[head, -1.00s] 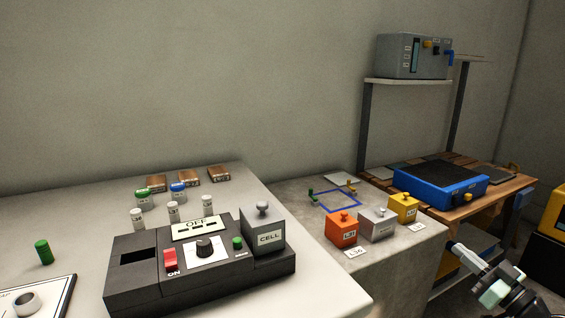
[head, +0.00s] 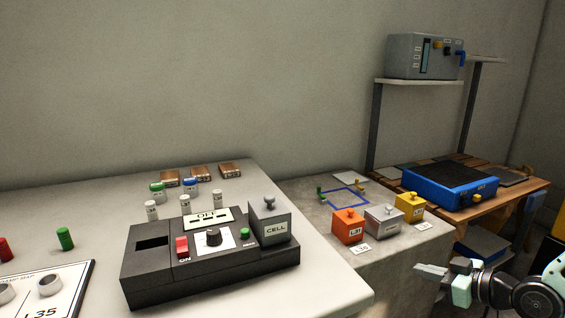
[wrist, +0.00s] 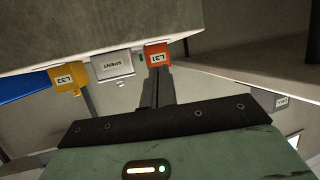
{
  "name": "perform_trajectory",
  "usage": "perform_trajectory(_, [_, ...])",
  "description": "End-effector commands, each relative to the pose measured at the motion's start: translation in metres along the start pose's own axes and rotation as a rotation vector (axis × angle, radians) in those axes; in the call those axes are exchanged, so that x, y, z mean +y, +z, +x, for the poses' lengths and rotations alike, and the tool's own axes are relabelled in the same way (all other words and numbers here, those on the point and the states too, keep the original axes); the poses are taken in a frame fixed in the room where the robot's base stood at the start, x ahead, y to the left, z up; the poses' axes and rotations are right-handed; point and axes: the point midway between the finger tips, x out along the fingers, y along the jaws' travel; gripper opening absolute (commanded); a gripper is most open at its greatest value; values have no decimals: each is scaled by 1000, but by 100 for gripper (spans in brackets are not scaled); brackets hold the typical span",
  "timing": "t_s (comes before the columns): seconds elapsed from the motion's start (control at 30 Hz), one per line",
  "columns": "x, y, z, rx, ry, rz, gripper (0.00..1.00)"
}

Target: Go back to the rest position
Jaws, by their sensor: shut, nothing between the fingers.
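My gripper (head: 430,270) is at the lower right of the head view, beside the grey bench and apart from everything on it. Its fingers are shut and empty, and they also show in the wrist view (wrist: 157,88). The black instrument (head: 205,262) with a red switch stands on the white bench, its display reading OFF. A grey CELL block (head: 270,226) sits at its right end. On the grey bench stand an orange L31 block (head: 348,228), a grey block (head: 384,220) and a yellow block (head: 411,206).
The white bench (head: 330,285) has small vials (head: 151,210), brown boxes (head: 201,173) and a labelled plate (head: 60,292). A blue device (head: 450,186) sits on a wooden table at right. A shelf (head: 420,82) holds a grey box (head: 424,56).

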Motion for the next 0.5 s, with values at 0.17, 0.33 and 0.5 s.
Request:
perform_trajectory(0.17, [-48,-3,22,-313,-71,-57,0])
perform_trajectory(0.33, [-98,-13,18,-593,-75,-91,0])
perform_trajectory(0.5, [-152,-31,-5,-803,-49,-96,0])
